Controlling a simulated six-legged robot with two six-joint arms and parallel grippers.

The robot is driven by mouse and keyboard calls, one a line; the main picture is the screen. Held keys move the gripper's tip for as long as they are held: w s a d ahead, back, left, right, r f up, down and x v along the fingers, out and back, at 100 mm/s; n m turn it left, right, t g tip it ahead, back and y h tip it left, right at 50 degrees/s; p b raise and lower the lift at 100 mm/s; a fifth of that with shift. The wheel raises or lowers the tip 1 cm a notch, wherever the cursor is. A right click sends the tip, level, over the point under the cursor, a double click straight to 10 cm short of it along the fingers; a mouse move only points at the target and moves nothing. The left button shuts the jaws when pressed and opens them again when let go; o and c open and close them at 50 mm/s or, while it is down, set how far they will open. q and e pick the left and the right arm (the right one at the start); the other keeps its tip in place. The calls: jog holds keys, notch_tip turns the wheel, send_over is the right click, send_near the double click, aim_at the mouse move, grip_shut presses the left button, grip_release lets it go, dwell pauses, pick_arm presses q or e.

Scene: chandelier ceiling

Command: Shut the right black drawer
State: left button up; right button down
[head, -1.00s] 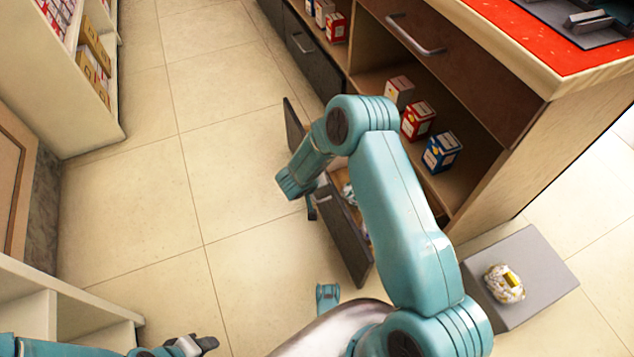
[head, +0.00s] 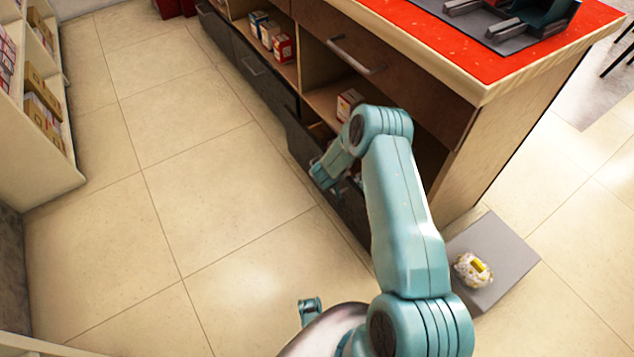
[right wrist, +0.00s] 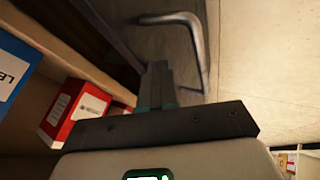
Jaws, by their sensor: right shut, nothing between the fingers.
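The right black drawer (head: 352,212) is low in the counter's near end, partly behind my right arm. My right gripper (right wrist: 160,82) is shut and empty. My left gripper is out of view.
Another black drawer (head: 255,68) is flush farther along the counter. Boxes stand on the open shelf, including a red one (right wrist: 72,112) beside the gripper. A grey block (head: 510,252) with a patterned object is right of my arm. The floor left of the counter is clear.

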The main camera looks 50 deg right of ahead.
jog(key=s+d, duration=0.1)
jog(key=d, duration=0.5)
jog(key=shift+s+d, duration=0.3)
jog(key=shift+s, duration=0.05)
